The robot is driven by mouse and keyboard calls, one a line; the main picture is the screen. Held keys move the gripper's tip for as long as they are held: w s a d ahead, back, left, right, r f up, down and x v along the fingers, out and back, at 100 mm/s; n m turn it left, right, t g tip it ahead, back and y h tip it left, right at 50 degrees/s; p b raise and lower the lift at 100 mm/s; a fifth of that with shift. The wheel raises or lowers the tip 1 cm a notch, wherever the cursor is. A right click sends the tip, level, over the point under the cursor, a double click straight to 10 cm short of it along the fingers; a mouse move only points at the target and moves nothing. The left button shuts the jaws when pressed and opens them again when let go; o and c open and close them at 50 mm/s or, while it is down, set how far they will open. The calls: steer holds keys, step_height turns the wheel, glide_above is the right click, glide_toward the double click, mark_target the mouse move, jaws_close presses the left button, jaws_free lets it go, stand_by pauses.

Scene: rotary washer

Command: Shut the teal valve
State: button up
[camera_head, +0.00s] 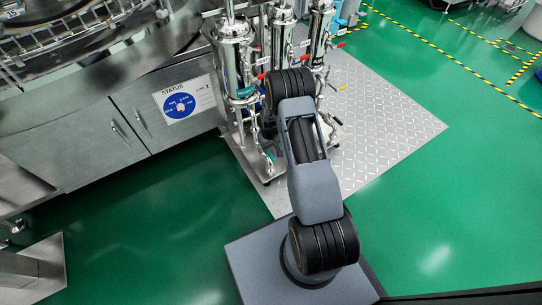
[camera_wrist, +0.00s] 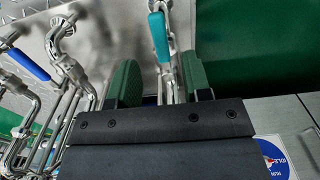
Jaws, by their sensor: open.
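In the wrist view, the teal valve handle (camera_wrist: 159,38) is a slim bright lever on a steel pipe (camera_wrist: 170,84). It lies roughly in line with that pipe. My gripper (camera_wrist: 159,80) has its two green-padded fingers spread apart, one on each side of the pipe. The handle shows beyond the fingertips, in the gap between them, and no finger visibly touches it. In the head view, a teal part (camera_head: 246,91) shows on the left steel cylinder, and a light blue-teal part shows lower on the pipework (camera_head: 270,156). I cannot tell which is this handle. My arm hides the gripper there.
A blue lever (camera_wrist: 27,65) and bent pipes stand left of my gripper in the wrist view. Steel cylinders (camera_head: 233,56) with red levers (camera_head: 264,61) crowd the checkered plate (camera_head: 385,125). A steel cabinet (camera_head: 75,145) stands at left. Green floor (camera_head: 455,210) is clear at right.

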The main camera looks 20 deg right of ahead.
mark_target(271, 155)
steer(key=shift+f+b, duration=0.7)
steer(key=shift+f, duration=1.75)
steer(key=shift+c, duration=0.4)
jaws_close()
